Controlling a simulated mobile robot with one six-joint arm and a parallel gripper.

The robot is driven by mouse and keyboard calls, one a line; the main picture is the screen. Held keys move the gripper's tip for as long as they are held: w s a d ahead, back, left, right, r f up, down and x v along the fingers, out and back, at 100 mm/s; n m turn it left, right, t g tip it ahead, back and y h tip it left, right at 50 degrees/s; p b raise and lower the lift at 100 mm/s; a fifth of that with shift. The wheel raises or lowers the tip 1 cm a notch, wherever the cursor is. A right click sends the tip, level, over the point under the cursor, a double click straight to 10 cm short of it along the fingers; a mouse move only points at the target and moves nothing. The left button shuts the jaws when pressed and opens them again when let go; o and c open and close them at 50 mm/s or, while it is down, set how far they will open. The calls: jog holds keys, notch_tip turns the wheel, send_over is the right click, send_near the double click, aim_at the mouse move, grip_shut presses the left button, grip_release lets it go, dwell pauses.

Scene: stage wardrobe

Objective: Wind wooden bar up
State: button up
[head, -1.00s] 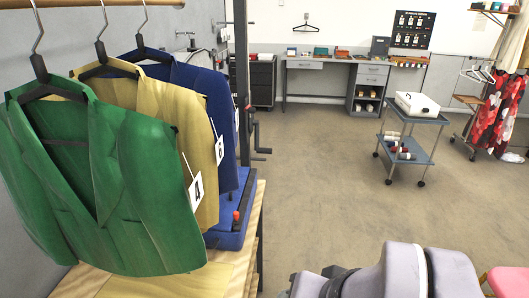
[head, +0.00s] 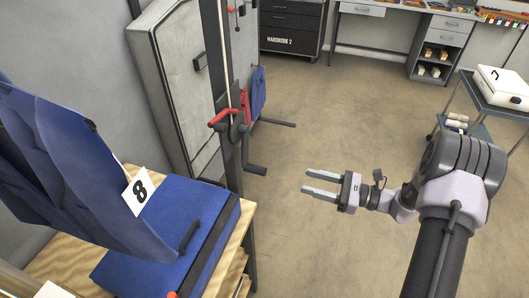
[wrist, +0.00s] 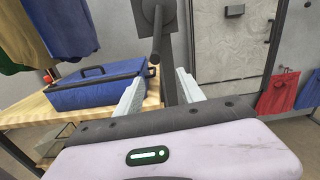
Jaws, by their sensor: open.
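The black winch crank (head: 243,145) is mounted on a dark upright post (head: 215,65), with a red lever (head: 224,116) above it. In the wrist view the crank handle (wrist: 155,48) points toward me, just beyond the fingers. My gripper (head: 312,183) is open and empty, to the right of the crank in the head view and apart from it. Its two pale fingers (wrist: 159,92) also show in the wrist view, spread either side of the post's lower part. The wooden bar is out of view in both current views.
A blue jacket with tag 8 (head: 75,165) hangs at left above a blue case (head: 165,235) on a wooden table (head: 65,260). A grey cabinet door (head: 180,85) stands behind the post. A trolley (head: 485,105) is at right. The floor between is clear.

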send_near(256, 170)
jog(key=b+x, duration=0.1)
jog(key=x, duration=0.6)
jog(key=w+f+b+x, duration=0.1)
jog(key=x, duration=0.2)
jog(key=shift+b, duration=0.35)
grip_shut()
dwell(0.6)
